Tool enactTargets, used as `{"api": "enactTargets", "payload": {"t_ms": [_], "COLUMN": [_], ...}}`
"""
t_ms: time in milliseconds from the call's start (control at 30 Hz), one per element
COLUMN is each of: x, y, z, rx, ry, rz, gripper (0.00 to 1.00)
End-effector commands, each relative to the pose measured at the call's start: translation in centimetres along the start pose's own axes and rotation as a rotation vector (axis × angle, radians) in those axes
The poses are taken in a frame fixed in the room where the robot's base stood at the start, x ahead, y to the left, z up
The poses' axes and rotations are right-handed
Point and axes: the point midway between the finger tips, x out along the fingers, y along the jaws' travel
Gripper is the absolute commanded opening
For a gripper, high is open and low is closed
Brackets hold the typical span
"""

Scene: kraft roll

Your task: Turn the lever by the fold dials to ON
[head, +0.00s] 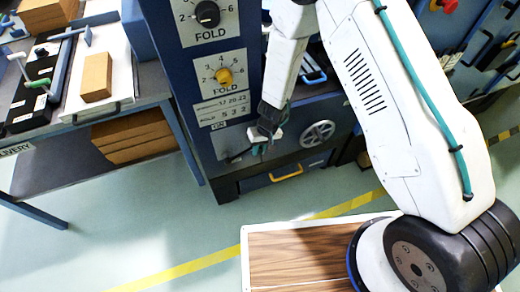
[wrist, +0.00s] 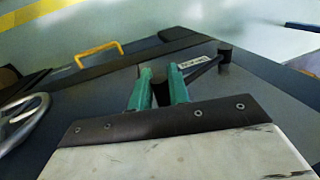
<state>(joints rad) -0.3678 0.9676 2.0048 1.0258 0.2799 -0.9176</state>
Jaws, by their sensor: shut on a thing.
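The lever (head: 238,155) is a dark bar on the grey panel below the two fold dials, the black dial (head: 207,14) and the yellow dial (head: 224,76). It points sideways to the right, toward my gripper. An ON label (head: 218,126) sits above its left end. My gripper (head: 262,143) is at the lever's right end. In the wrist view, the teal fingers of my gripper (wrist: 161,88) are shut on the dark lever end, partly hidden between them. The lever's bar (wrist: 205,69) runs up right to a black hub, beside a white tag.
A spoked handwheel (head: 318,133) is just right of my gripper, and a yellow handle (head: 286,173) is below. A table at left holds a cardboard box (head: 96,77) and tools. A wood-topped board (head: 300,255) lies in front; green floor is clear at lower left.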

Motion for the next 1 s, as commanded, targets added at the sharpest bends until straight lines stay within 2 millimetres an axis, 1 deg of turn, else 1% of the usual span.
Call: {"api": "enactTargets", "payload": {"t_ms": [267,533,800,1000], "x": [-2.0,-3.7,-4.5,-4.8], "y": [-2.0,-4.6,-6.9,-7.9], "z": [0.0,0.0,0.0,0.0], "rx": [-0.004,-0.003,-0.003,-0.002], "ry": [0.0,0.0,-0.001,-0.001], "rz": [-0.002,-0.002,-0.002,-0.002], "gripper": [0.0,0.0,0.0,0.0]}}
